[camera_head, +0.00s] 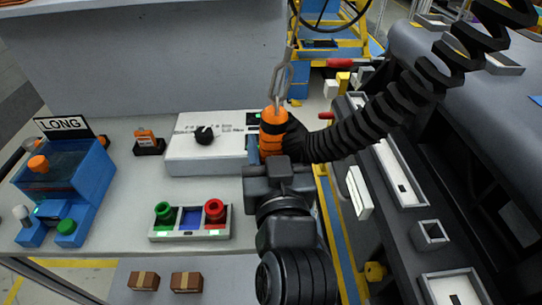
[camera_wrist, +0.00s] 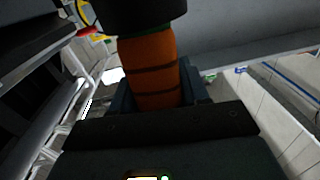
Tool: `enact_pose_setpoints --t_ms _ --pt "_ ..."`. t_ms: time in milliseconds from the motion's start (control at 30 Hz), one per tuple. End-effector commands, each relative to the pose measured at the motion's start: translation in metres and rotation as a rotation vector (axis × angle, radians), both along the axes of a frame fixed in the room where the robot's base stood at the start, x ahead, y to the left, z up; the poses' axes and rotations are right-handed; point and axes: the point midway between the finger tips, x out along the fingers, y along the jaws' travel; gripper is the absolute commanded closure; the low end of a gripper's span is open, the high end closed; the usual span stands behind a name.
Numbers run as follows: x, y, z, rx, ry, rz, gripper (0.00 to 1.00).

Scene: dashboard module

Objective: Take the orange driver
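The orange driver (camera_head: 272,133) hangs upright from a metal hook, with black bands on its orange body and a black corrugated hose running to its right side. My gripper (camera_head: 268,158) is at its lower body, with a finger on each side. In the wrist view, the orange body (camera_wrist: 152,72) stands between the two dark blue fingers (camera_wrist: 157,92), which appear to touch it on both sides. The driver's top runs out of the wrist view, and the lower end is hidden by my gripper.
A white box with a black knob (camera_head: 205,150) stands just left of the driver. A button panel (camera_head: 190,222) and a blue device (camera_head: 65,180) stand on the grey table. The hose (camera_head: 385,125) arcs right over the dashboard module (camera_head: 470,120).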

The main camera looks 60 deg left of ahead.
Motion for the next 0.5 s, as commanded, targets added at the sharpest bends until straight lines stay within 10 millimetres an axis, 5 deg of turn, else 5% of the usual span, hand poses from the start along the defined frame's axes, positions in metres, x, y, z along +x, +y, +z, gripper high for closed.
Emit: enact_pose_setpoints --t_ms 433,500 --pt "-0.0001 -0.0002 0.0 0.0 0.0 0.0 1.0" --pt "-0.0001 -0.0002 0.0001 0.0 0.0 0.0 1.0"
